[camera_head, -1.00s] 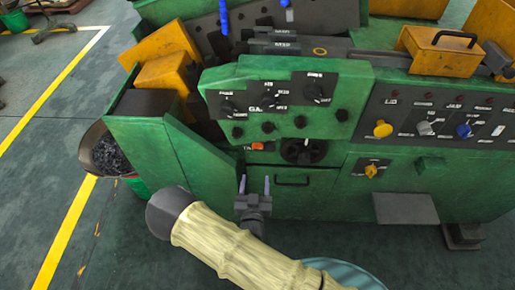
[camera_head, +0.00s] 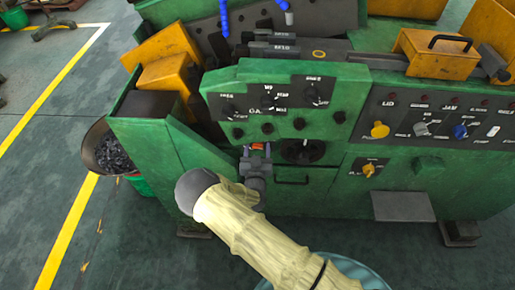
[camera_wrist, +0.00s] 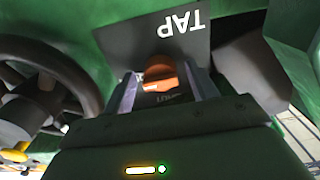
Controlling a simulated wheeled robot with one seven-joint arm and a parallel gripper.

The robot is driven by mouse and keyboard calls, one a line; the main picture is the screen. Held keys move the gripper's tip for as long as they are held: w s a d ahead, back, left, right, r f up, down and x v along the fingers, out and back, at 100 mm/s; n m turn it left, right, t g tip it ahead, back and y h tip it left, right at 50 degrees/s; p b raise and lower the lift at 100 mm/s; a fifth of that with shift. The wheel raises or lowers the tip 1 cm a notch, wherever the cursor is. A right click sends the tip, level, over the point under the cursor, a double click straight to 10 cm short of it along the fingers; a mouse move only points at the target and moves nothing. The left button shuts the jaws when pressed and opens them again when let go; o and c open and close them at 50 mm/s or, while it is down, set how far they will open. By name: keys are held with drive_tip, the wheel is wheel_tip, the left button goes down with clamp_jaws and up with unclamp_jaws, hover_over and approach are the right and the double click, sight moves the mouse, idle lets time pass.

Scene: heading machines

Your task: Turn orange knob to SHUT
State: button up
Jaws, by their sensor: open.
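The orange knob (camera_wrist: 160,74) sits on a dark plate (camera_wrist: 180,38) lettered TAP in the wrist view, where the lettering appears upside down. A second word below the knob is partly hidden. In the head view the orange knob (camera_head: 258,146) is a small patch on the green machine front, left of the black handwheel. My gripper (camera_head: 256,152) is in front of it, fingers pointing at the panel. In the wrist view my gripper (camera_wrist: 160,88) is open, with one finger on each side of the knob. I cannot tell whether the fingers touch it.
The black handwheel (camera_head: 303,151) is close to the right of my gripper; it fills the left of the wrist view (camera_wrist: 40,85). A drawer handle (camera_head: 292,181) is below it. Black knobs (camera_head: 268,128) are above.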

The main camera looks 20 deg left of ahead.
drive_tip(key=c, duration=1)
drive_tip(key=shift+n+b, duration=0.3)
drive_tip(key=n+b, duration=0.8)
drive_tip(key=n, duration=0.8)
drive_tip(key=shift+n, duration=0.3)
